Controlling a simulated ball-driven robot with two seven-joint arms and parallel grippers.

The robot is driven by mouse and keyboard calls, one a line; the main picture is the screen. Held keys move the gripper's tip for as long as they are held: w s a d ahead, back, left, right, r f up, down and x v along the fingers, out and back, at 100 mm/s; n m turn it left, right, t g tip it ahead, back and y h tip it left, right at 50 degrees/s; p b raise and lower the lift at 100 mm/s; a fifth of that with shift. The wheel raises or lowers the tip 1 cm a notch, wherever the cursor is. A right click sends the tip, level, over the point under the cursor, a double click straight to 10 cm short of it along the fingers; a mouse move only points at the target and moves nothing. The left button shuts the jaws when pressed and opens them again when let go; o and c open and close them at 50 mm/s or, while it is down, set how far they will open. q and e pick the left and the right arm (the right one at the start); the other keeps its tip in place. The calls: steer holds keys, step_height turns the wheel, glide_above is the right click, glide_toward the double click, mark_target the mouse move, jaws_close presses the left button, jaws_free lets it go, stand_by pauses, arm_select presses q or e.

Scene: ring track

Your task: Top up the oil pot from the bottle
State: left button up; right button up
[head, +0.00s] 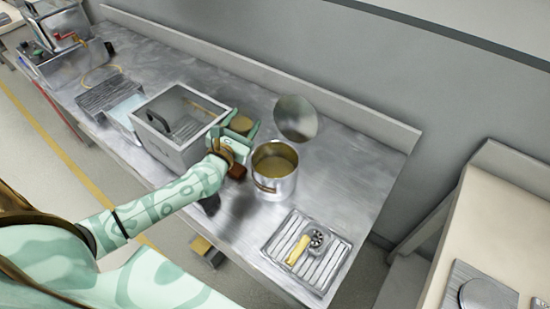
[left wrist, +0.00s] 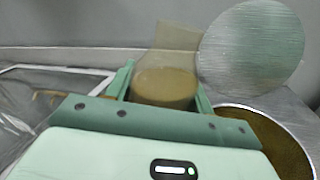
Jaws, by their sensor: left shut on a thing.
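The oil pot (head: 274,183) is a silver cylinder on the steel bench, open at the top, with brownish-yellow oil inside. In the left wrist view the pot (left wrist: 283,142) is at the lower right, partly cut off. My left gripper (head: 240,127) is shut on the bottle (head: 241,124), just left of the pot and above the bench. In the left wrist view the bottle (left wrist: 167,85) is a brownish, see-through body between the green fingers. Its lower part is hidden by the gripper. I cannot see oil flowing. My right gripper is out of view.
A round metal disc (head: 296,118) is behind the pot. A grey open bin (head: 165,150) stands left of the gripper. A ribbed tray (head: 275,246) with a yellow item (head: 298,250) and a round metal part (head: 318,240) lies in front. Bench right of the pot is clear.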

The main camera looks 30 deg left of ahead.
arm_select(q)
steer(key=shift+d+m, duration=0.2)
steer(key=shift+m, duration=0.3)
steer(key=shift+d+r+m+t+p, duration=0.35)
steer(key=shift+r+m+p, duration=0.3)
steer(key=shift+r+m, duration=0.15)
steer(key=shift+d+m, duration=0.1)
steer(key=shift+m, duration=0.2)
steer(key=shift+d+f, duration=0.15)
steer(key=shift+f, duration=0.05)
steer(key=shift+d+m, duration=0.2)
steer(key=shift+m, duration=0.5)
steer(key=shift+r+h, duration=0.3)
steer(key=shift+s+m, duration=0.1)
steer(key=shift+m, duration=0.2)
steer(key=shift+r, duration=0.15)
steer(key=shift+r+m+p, duration=0.65)
steer(key=shift+m, duration=0.05)
